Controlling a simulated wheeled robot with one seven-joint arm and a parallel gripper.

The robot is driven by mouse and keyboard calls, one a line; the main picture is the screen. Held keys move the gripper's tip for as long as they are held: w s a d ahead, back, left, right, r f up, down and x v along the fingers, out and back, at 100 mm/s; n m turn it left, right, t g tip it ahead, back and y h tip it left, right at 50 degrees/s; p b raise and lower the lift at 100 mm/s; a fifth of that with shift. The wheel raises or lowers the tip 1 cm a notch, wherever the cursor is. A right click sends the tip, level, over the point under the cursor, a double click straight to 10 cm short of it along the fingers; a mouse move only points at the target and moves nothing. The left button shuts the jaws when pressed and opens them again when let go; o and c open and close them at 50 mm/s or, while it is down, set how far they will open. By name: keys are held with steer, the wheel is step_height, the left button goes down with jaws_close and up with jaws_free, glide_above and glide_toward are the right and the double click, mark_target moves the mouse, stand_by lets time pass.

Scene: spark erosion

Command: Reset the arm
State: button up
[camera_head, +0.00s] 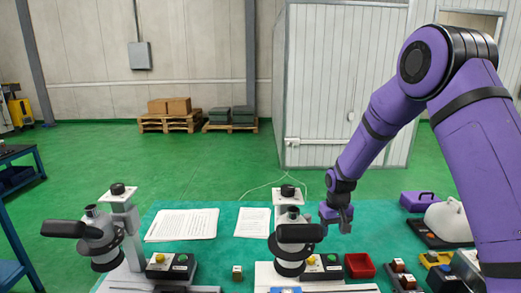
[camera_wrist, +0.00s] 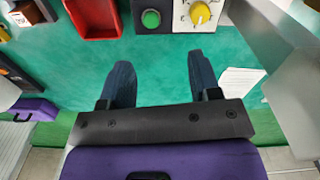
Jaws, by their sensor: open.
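My purple arm reaches in from the right in the head view, and my gripper (camera_head: 338,220) hangs over the green table mat (camera_head: 365,235). In the wrist view my gripper (camera_wrist: 161,80) has its two dark fingers spread apart with only green mat between them. It is open and empty. It is above the table, apart from the objects near it. The nearest machine stand (camera_head: 293,235), with a dark-handled head and a round knob on top, is just left of my gripper. A red tray (camera_head: 359,265) lies below it and also shows in the wrist view (camera_wrist: 95,27).
A control box (camera_head: 322,268) with green and yellow knobs adjoins the red tray. A second machine stand (camera_head: 122,225) is at the left. Paper sheets (camera_head: 182,224) lie on the mat. A purple case (camera_head: 418,201) and a white container (camera_head: 448,221) are at the right.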

steer(key=s+d+r+t, duration=0.1)
steer(key=s+r, duration=0.3)
steer(key=r, duration=0.4)
steer(key=s+d+r+t, duration=0.1)
steer(key=s+d+r, duration=0.1)
steer(key=s+r, duration=0.45)
steer(key=s+d+r, duration=0.1)
steer(key=s+r, duration=0.2)
steer(key=r, duration=0.7)
steer(key=s+d+r+m+t, duration=0.1)
steer(key=s+r, duration=0.3)
steer(key=s, duration=0.8)
steer(key=s+d+r+t, duration=0.2)
steer(key=s+r, duration=0.2)
steer(key=s, duration=0.8)
steer(key=shift+m, duration=0.4)
